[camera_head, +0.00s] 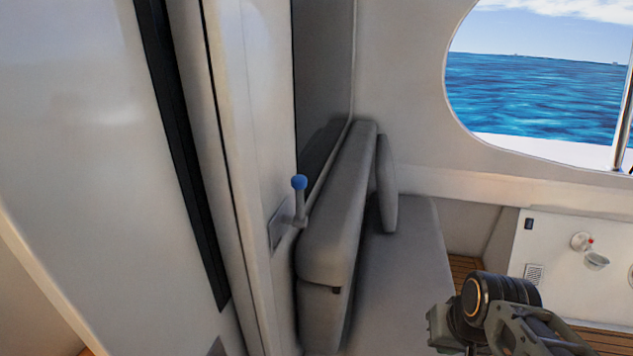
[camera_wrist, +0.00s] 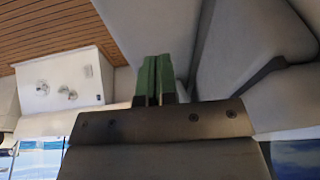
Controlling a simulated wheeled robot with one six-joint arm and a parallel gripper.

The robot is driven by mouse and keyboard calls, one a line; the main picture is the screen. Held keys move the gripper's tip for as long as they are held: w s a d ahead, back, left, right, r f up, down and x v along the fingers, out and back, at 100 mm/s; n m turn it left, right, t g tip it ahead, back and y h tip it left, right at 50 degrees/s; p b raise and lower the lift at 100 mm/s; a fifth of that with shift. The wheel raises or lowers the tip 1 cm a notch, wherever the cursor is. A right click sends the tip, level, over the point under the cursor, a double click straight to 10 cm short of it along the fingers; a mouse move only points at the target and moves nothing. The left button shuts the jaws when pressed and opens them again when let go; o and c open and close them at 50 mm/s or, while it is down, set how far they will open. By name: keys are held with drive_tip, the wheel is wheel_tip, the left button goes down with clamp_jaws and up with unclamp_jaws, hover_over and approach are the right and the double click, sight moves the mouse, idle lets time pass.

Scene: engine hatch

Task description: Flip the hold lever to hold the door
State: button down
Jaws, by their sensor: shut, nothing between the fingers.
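The hold lever (camera_head: 299,200) has a blue knob on a short grey stem and stands upright from a small plate on the white door frame. It is left of the grey seat back in the head view. The door (camera_head: 90,130) is a large pale panel at the left of the head view. My gripper (camera_wrist: 155,62) shows in the wrist view with its two green fingers side by side, shut and empty. The lever is not visible in the wrist view. In the head view part of my arm is at the lower right, well away from the lever; the fingertips are not visible there.
A grey padded seat (camera_head: 405,265) with its backrest (camera_head: 340,215) stands just right of the lever. A white panel with small fittings (camera_head: 575,260) is at the right. An oval window (camera_head: 540,100) shows the sea. Open space lies above the seat.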

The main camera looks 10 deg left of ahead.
drive_tip(key=w+a+r+n+g+y+p, duration=0.3)
drive_tip(key=w+a+r+g+y+p, duration=0.3)
drive_tip(key=w+r, duration=0.4)
drive_tip(key=w+a+r+n+g+y+p, duration=0.3)
drive_tip(key=w+a+r+g+y+p, duration=0.3)
drive_tip(key=w+a+r+y+p, duration=0.2)
wheel_tip(320, 180, up, 4)
drive_tip(key=w+a, duration=0.2)
drive_tip(key=shift+w+a+f+y+p, duration=0.2)
drive_tip(key=shift+w+a+y+p, duration=0.1)
drive_tip(key=shift+w+p, duration=0.1)
